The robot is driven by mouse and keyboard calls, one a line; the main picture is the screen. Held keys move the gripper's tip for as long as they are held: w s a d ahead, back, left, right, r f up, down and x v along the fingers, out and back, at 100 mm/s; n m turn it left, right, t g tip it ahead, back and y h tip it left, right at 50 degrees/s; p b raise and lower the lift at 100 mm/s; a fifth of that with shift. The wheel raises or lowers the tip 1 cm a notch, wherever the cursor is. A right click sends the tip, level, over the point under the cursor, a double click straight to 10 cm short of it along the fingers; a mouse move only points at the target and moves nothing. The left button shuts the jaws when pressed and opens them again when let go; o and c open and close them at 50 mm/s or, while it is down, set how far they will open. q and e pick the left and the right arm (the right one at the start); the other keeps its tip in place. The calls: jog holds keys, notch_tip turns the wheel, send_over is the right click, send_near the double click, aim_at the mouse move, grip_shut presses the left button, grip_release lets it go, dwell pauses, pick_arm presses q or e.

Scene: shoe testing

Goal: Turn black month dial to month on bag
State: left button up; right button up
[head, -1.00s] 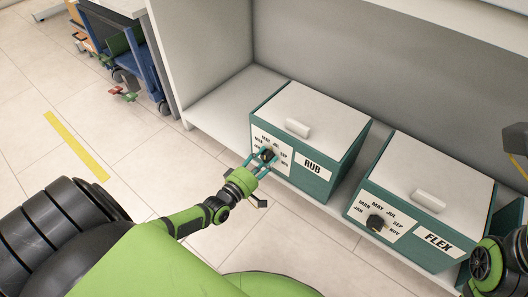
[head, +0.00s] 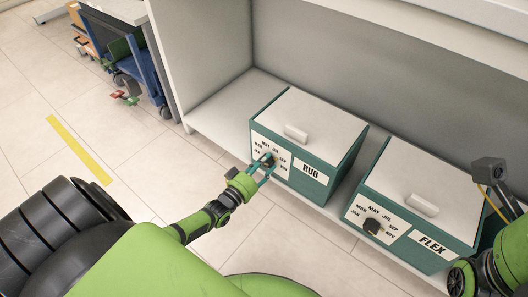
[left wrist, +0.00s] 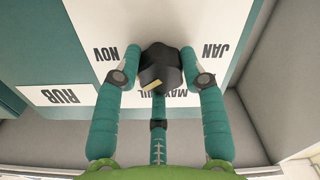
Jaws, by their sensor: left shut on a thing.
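A green box labelled RUB (head: 310,171) with a white lid stands on the shelf. Its front has a white month panel with a black dial (head: 267,160). My left gripper (head: 265,163) is at this dial. JAN and NOV show on either side; other months are partly hidden. A second box labelled FLEX (head: 433,243) has its own black dial (head: 373,226). My right gripper (head: 490,172) is at the right edge, jaws unclear. No bag is visible.
Both boxes sit side by side on a white shelf (head: 215,112) with a narrow gap between them. A blue cart (head: 143,62) stands at the upper left. The tiled floor in front, with a yellow stripe (head: 78,148), is clear.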

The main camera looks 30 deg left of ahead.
pick_arm(q)
jog(key=shift+d+f+m, duration=0.1)
jog(key=shift+d+m, duration=0.3)
jog(key=shift+m, duration=0.2)
jog(key=shift+f, duration=0.1)
jog(key=o, duration=1.1)
jog(key=shift+a, duration=0.1)
jog(key=shift+o, duration=0.2)
jog(key=shift+s+a, duration=0.1)
jog(key=shift+a, duration=0.05)
jog(key=s, duration=1.1)
jog(key=shift+s+a, duration=0.4)
